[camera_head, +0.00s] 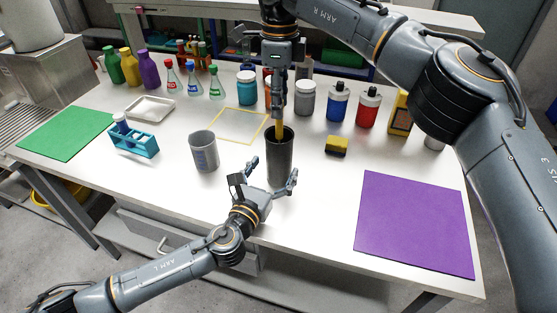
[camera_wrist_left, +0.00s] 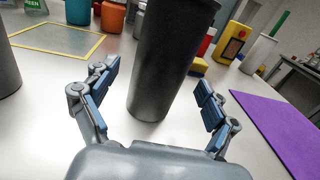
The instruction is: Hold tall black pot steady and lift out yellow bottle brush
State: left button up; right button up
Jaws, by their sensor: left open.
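The tall black pot (camera_head: 279,164) stands upright on the white table, and its dark side (camera_wrist_left: 166,75) fills the upper middle of the left wrist view. The yellow bottle brush (camera_head: 280,133) stands in the pot; its lower part is hidden inside. My right gripper (camera_head: 279,112) points down above the pot at the brush's top. Its fingers overlap in the head view, so their grip is unclear. My left gripper (camera_head: 274,176) is open in front of the pot. In the left wrist view its fingers (camera_wrist_left: 160,98) are apart on either side of the pot, with gaps showing.
A grey cup (camera_head: 204,152) stands left of the pot, with a blue rack (camera_head: 135,143) farther left. A yellow sponge (camera_head: 336,145) lies to the right. Bottles and jars line the back. A purple mat (camera_head: 414,222) and a green mat (camera_head: 65,133) are empty.

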aim_at(274, 168)
pick_arm(q)
jog(key=shift+x, duration=1.8)
jog(key=c, duration=1.2)
jog(key=shift+c, duration=0.2)
